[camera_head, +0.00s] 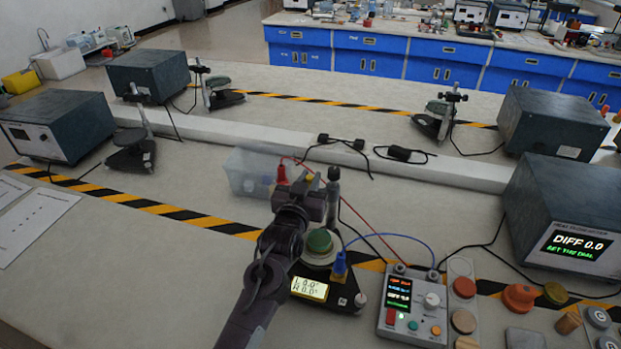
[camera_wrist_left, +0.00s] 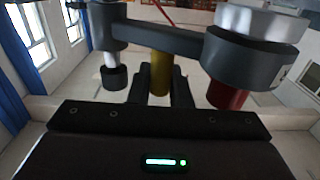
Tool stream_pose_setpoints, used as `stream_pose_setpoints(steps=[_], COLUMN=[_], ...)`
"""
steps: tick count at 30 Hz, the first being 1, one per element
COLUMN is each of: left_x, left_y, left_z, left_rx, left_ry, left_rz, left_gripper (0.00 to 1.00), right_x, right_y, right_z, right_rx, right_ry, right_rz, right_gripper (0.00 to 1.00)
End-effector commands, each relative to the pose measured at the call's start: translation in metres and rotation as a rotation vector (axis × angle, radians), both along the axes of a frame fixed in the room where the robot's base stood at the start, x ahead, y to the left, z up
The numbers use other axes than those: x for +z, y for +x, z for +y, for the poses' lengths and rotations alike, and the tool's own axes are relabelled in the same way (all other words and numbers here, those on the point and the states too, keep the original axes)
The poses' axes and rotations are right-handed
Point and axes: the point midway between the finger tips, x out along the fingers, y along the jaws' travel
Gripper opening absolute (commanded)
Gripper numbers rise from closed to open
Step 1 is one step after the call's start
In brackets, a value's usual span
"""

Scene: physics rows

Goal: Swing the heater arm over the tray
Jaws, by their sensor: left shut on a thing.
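My left gripper (camera_head: 308,200) reaches in from the lower middle and is shut on a yellow peg of the dark heater arm. In the left wrist view the yellow peg (camera_wrist_left: 160,74) stands between my left fingers (camera_wrist_left: 161,92), against the dark grey heater arm (camera_wrist_left: 165,38). A silver-topped round head and a red cylinder (camera_wrist_left: 228,94) are at that arm's right end. In the head view my gripper partly hides the heater arm (camera_head: 312,207). Just below it is a green disc (camera_head: 320,241) on a pale round base, perhaps the tray; I cannot tell for sure. My right gripper is not in view.
A black unit with a yellow display (camera_head: 309,288) and a control box (camera_head: 412,304) stand close in front. Red, blue and black cables run around them. A clear bin (camera_head: 247,172) is behind left. A meter reading DIFF 0.0 (camera_head: 575,243) stands right.

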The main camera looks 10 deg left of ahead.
Motion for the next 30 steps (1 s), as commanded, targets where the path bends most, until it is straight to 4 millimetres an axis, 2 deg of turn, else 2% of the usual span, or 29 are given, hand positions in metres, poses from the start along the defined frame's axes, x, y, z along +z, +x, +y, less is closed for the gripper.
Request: stream_pose_setpoints(steps=[6, 8, 14, 15, 16, 25, 30], left_x=[0.001, 0.001, 0.001, 0.001, 0.001, 0.0, -0.003], left_y=[-0.003, -0.003, -0.003, -0.003, -0.003, -0.005, -0.027], left_z=[-0.001, -0.001, -0.001, -0.001, -0.001, -0.001, -0.001], left_rx=[0.036, 0.037, 0.036, 0.036, 0.036, 0.036, 0.036], left_ry=[-0.002, -0.001, -0.001, -0.001, -0.001, -0.001, -0.001], left_rz=[0.0, 0.0, 0.001, 0.001, 0.001, 0.001, 0.003], left_gripper=[0.0, 0.0, 0.0, 0.23, 0.24, 0.24, 0.24], right_x=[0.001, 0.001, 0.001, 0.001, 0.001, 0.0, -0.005], right_y=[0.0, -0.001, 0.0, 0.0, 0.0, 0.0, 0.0], right_z=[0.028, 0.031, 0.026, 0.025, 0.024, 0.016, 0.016], right_rx=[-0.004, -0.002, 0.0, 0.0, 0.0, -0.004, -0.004], right_ry=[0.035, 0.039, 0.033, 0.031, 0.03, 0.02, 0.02], right_rz=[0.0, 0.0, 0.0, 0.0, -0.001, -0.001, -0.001], right_gripper=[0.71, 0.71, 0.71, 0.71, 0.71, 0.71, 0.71])
